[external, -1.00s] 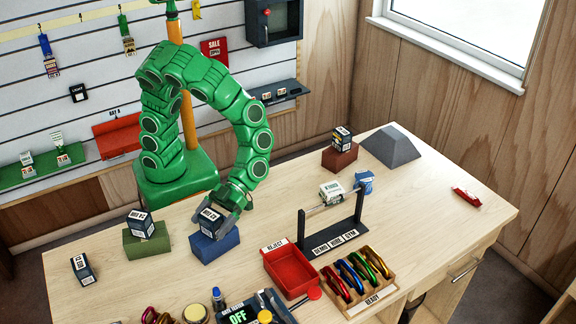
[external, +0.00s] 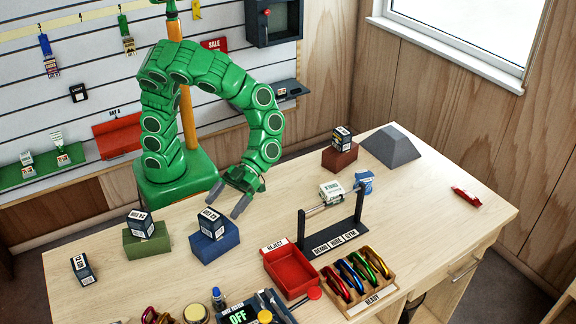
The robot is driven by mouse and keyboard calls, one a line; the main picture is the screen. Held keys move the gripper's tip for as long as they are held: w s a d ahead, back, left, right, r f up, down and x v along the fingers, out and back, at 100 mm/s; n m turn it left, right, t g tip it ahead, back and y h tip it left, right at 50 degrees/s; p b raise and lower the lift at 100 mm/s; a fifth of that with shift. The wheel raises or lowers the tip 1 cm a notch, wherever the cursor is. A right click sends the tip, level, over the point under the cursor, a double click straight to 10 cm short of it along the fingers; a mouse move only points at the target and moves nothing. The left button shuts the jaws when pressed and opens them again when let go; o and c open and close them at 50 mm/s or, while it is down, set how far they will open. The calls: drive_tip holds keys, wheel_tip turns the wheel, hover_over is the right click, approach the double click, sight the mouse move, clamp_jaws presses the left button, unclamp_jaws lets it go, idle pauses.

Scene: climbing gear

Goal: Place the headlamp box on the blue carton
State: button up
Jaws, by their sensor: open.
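The blue carton (external: 214,245) stands on the table in front of my arm. A small dark box with a white label (external: 211,224) rests upright on top of it; it is likely the headlamp box, but its print is too small to read surely. My gripper (external: 227,201) is open and empty, just up and to the right of this box, with its fingers clear of it. Similar dark boxes sit on a green carton (external: 148,244) to the left and on a brown-red carton (external: 339,158) at the back right.
A red reject tray (external: 290,274), a ready rack (external: 358,283) of carabiners and a black bar stand (external: 332,238) are to the right. A grey block (external: 391,147) sits at the back.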

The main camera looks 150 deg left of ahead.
drive_tip(key=shift+v, duration=2.7)
